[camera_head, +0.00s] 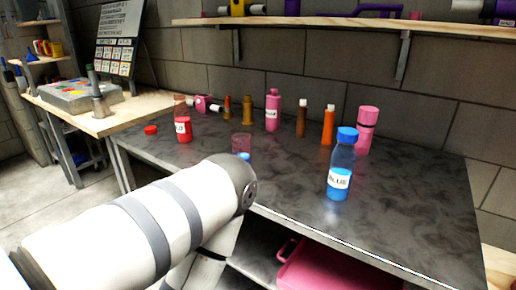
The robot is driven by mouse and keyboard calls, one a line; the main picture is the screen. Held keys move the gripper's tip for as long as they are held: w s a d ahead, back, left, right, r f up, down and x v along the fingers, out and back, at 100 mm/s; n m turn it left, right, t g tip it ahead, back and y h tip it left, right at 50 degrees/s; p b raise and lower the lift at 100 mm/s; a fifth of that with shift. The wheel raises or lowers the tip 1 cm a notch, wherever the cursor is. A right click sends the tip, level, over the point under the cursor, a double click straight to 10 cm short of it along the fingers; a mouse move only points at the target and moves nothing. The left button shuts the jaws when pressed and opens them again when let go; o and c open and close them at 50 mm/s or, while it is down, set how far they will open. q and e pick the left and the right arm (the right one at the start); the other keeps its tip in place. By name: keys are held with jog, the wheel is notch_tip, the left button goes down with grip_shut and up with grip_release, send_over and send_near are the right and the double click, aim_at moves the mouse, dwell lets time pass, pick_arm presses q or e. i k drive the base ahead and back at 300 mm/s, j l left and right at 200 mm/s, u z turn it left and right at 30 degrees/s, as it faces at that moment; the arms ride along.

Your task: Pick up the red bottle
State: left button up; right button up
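The red bottle (183,124) stands upright near the left end of the dark table (290,190). It is see-through, holds red content at the bottom and carries a white label. A small red cap (151,130) lies on the table to its left. A white and grey arm of mine reaches in from the lower left, in front of the table. Its elbow-like joint is to the right of and nearer than the red bottle. Neither gripper shows in this view; the lower part of the arm bends down out of sight.
A blue bottle (340,165) with a blue cap stands at the table's front right. A cup-like container (241,145) is partly hidden behind my arm. Pink (272,110), orange (328,125) and brown items line the back. A shelf (350,23) overhangs; a pink bin (330,268) sits below.

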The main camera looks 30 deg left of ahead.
aim_at(183, 121)
jog(key=u, duration=1.6)
